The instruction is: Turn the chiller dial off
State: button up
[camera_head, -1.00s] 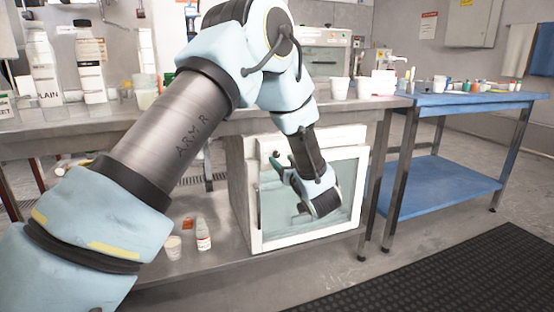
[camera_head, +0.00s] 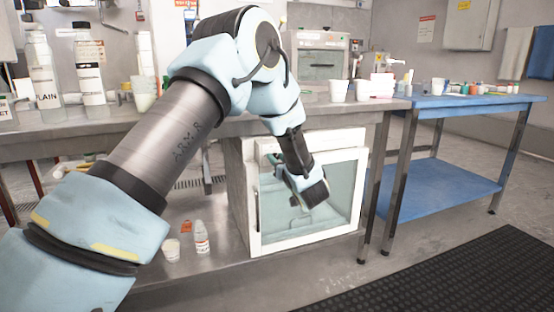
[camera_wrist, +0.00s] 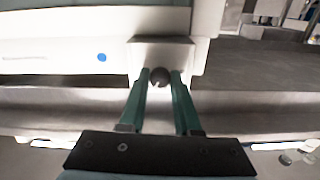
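The chiller (camera_head: 246,200) is a white-framed box with a glass door, standing on the lower shelf of the steel bench in the head view. Its dial (camera_wrist: 160,77) is a small dark round knob on a pale square panel in the wrist view. My gripper (camera_wrist: 161,75) points at the panel, with its two green fingertips apart on either side of the dial. Small gaps, or light contact, at the knob's sides are too fine to tell. In the head view my wrist (camera_head: 305,187) is in front of the chiller's upper door, and the dial is hard to make out there.
A blue-topped table (camera_head: 450,100) stands to the right. Bottles (camera_head: 90,72) and cups (camera_head: 338,91) stand on the steel bench above. A small bottle (camera_head: 201,238) and a cup (camera_head: 171,250) stand left of the chiller. Floor in front is clear, with a black mat (camera_head: 460,270).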

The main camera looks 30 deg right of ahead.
grip_shut()
dwell(0.3)
jog(key=shift+a+f+n+b, duration=0.1)
jog(key=shift+f+n+b, duration=0.05)
jog(key=shift+n+b, duration=5.55)
jog(key=shift+f+n+b, duration=0.1)
jog(key=shift+n+b, duration=5)
jog(key=shift+n, duration=1.1)
jog(key=shift+r, duration=0.1)
jog(key=o, duration=0.6)
grip_release()
